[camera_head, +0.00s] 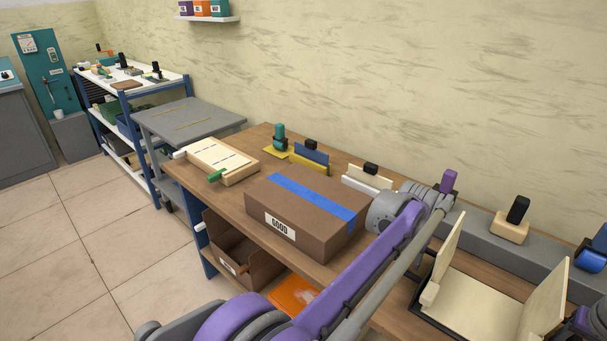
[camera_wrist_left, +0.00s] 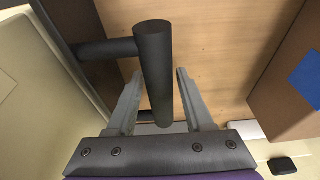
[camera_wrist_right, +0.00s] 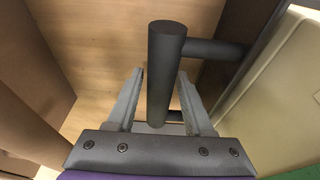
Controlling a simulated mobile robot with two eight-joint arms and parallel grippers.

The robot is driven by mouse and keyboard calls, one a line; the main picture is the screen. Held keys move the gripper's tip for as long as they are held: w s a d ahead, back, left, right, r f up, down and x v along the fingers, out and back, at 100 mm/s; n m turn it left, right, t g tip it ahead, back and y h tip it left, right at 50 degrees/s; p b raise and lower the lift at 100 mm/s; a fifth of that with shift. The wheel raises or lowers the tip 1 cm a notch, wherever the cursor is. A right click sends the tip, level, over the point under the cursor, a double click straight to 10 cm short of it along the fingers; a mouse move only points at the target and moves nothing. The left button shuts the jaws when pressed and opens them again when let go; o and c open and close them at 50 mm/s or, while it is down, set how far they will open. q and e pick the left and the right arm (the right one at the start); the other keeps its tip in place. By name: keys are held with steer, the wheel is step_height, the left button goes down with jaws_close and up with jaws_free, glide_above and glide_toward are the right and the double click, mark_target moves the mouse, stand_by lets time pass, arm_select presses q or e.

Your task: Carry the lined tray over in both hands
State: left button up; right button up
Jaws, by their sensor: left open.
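The lined tray (camera_head: 482,301) sits on the bench at the lower right of the head view, cut off by the frame edge. It has a cream lining, raised cream end walls and a dark outside. In the left wrist view, a dark bar handle (camera_wrist_left: 154,60) stands between the two fingers of my left gripper (camera_wrist_left: 159,72), which is open with gaps around it. In the right wrist view, the other dark bar handle (camera_wrist_right: 166,60) stands between the open fingers of my right gripper (camera_wrist_right: 160,70).
A taped brown box (camera_head: 305,213) stands on the wooden bench left of the tray. A cream slotted board (camera_head: 222,160) and small jigs lie beyond it. A grey ledge with a black-knobbed block (camera_head: 511,222) runs behind the tray. A grey cart (camera_head: 187,117) stands past the bench's far end.

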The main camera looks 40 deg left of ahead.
arm_select(q)
steer(key=shift+r, duration=0.15)
arm_select(e)
steer(key=shift+r, duration=0.15)
arm_select(q)
steer(key=shift+v, duration=4.35)
arm_select(e)
steer(key=shift+v, duration=4.35)
arm_select(q)
steer(key=o, duration=0.6)
steer(key=shift+c, duration=0.2)
arm_select(e)
steer(key=o, duration=0.6)
steer(key=shift+c, duration=0.2)
